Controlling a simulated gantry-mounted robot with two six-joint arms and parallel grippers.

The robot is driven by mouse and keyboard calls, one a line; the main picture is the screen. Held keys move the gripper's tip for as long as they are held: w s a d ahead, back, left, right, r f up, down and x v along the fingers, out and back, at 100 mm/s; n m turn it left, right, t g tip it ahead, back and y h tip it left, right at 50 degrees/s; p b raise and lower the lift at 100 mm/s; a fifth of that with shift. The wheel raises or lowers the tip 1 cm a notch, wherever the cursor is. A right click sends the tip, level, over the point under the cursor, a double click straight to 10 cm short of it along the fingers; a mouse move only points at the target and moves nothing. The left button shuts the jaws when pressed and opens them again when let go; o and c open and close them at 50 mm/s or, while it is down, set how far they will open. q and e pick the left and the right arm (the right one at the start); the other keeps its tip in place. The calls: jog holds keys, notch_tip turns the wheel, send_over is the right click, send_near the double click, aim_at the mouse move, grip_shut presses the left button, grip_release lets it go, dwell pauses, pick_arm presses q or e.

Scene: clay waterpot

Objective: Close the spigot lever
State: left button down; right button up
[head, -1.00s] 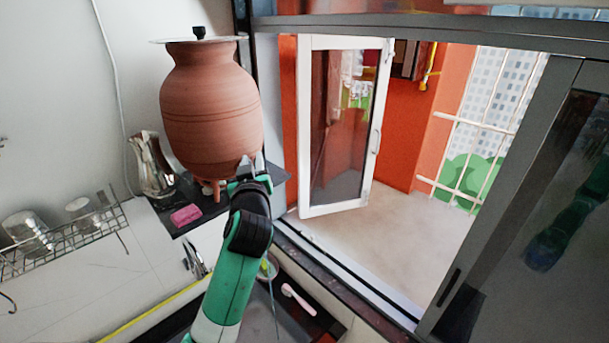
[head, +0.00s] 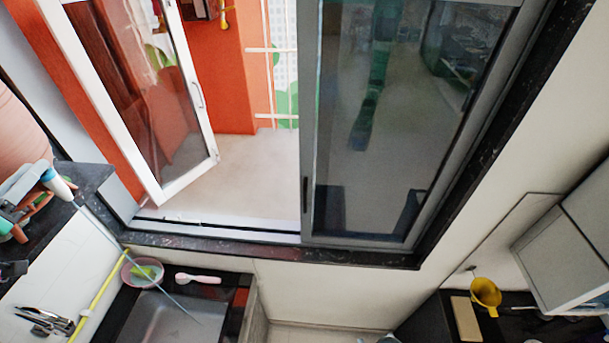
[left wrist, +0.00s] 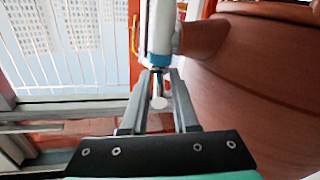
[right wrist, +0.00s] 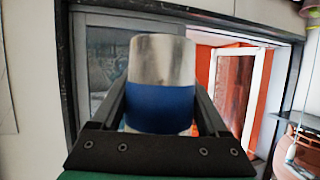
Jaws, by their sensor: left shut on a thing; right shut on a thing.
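The reddish clay pot (head: 14,135) stands at the left edge of the head view, mostly cut off. Its blue and white spigot (head: 57,184) sticks out toward the sink, and a thin pale streak runs down from it. In the left wrist view, the spigot body (left wrist: 162,28) comes off the pot (left wrist: 250,75). My left gripper (left wrist: 158,76) is shut on the spigot lever, whose round white end (left wrist: 159,103) shows between the fingers. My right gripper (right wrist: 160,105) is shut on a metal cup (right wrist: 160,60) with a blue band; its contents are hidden.
The sink (head: 165,322) lies below the window. A pink bowl (head: 135,272) and a white-handled brush (head: 197,278) are at its back edge. The glass door (head: 150,120) stands open. A yellow mug (head: 485,292) sits on the right counter.

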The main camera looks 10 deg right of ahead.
pick_arm(q)
jog(key=h, duration=0.1)
jog(key=m+h+p, duration=0.1)
jog(key=shift+a+m+h, duration=0.2)
jog(key=shift+m+h, duration=0.1)
jog(key=shift+h, duration=0.1)
pick_arm(e)
jog(key=shift+r, duration=0.55)
pick_arm(q)
jog(key=shift+w+m+g+h+p, duration=0.1)
jog(key=shift+m+g+h+p, duration=0.2)
jog(key=shift+p, duration=0.05)
pick_arm(e)
jog(key=shift+r, duration=0.25)
pick_arm(q)
jog(key=shift+f, duration=0.15)
jog(key=c, duration=0.9)
grip_release()
jog(key=shift+o, duration=0.2)
pick_arm(e)
jog(key=shift+r, duration=0.15)
